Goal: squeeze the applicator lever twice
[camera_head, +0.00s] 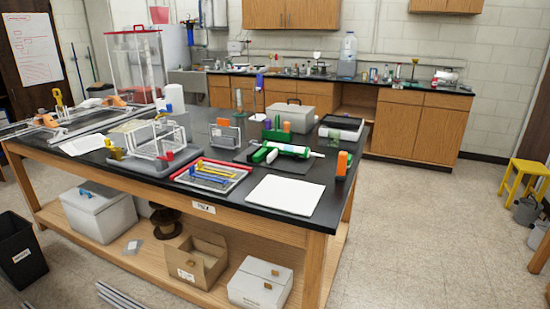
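The applicator (290,149) lies on a dark mat (292,163) near the right end of the black-topped bench. It has a white tube with a narrow tip pointing right and green parts at its left end. Its lever is too small to make out clearly. Neither of my grippers shows in the head view.
A white sheet (286,195) and a red-edged tray (211,174) with blue and yellow tools lie in front. An orange-and-green upright item (342,164) stands right. A white wire frame (160,140) and a grey case (290,117) are nearby. Open floor (420,220) lies right.

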